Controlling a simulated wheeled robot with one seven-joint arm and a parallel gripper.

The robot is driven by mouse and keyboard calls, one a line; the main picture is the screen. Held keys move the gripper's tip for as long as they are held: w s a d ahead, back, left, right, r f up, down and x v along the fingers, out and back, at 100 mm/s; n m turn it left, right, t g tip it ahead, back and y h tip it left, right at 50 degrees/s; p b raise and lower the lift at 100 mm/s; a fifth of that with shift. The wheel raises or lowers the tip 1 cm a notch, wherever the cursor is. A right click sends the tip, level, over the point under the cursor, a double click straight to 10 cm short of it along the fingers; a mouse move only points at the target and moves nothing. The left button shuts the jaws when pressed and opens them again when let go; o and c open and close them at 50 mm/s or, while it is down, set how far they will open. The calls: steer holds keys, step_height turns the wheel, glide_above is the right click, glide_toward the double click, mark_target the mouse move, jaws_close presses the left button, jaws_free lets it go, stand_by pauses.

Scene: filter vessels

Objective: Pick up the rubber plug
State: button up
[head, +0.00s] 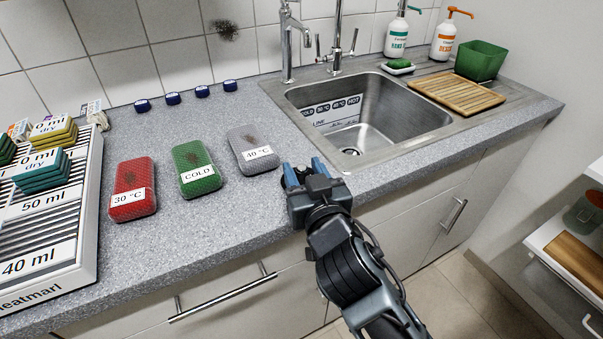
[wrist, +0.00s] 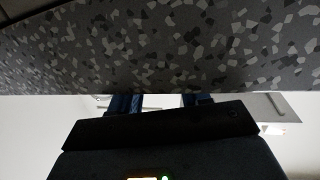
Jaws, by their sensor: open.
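I cannot pick out a rubber plug with certainty in either view. A small dark round spot (head: 351,151) lies on the floor of the steel sink (head: 440,122); I cannot tell whether it is a plug or the drain. My gripper (head: 304,174) is open, with its two blue fingers apart at the counter's front edge, in front of the sink's near left corner. In the wrist view my gripper (wrist: 160,102) has nothing visible between its fingers, and the speckled counter fills the upper part.
Red (head: 132,190), green (head: 196,168) and grey (head: 252,150) labelled blocks lie left of my gripper. Several blue caps (head: 173,99) line the wall. Taps (head: 287,45) stand behind the sink. A wooden rack (head: 456,93), bottles and a green tub (head: 481,61) are at right.

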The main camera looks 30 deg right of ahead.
steer(key=shift+x, duration=0.75)
steer(key=shift+c, duration=0.2)
jaws_close()
